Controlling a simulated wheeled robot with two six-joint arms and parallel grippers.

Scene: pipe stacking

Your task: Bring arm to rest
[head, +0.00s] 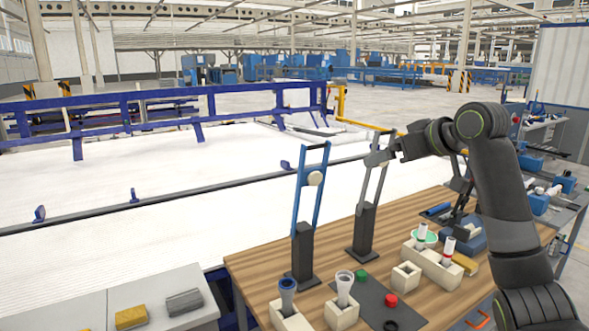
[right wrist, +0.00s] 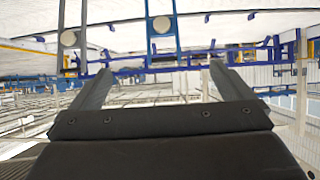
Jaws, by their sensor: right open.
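My right arm comes in from the right in the head view. Its gripper (head: 378,158) is raised above the wooden table and overlaps the upper part of the grey stand (head: 370,205); I cannot tell whether they touch. In the right wrist view the two fingers of this gripper (right wrist: 161,68) are apart with nothing between them. The blue stand (head: 300,220), with a round pale disc, stands left of the gripper. Both stands show at the top of the right wrist view, beyond the fingertips. My left gripper is not in view.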

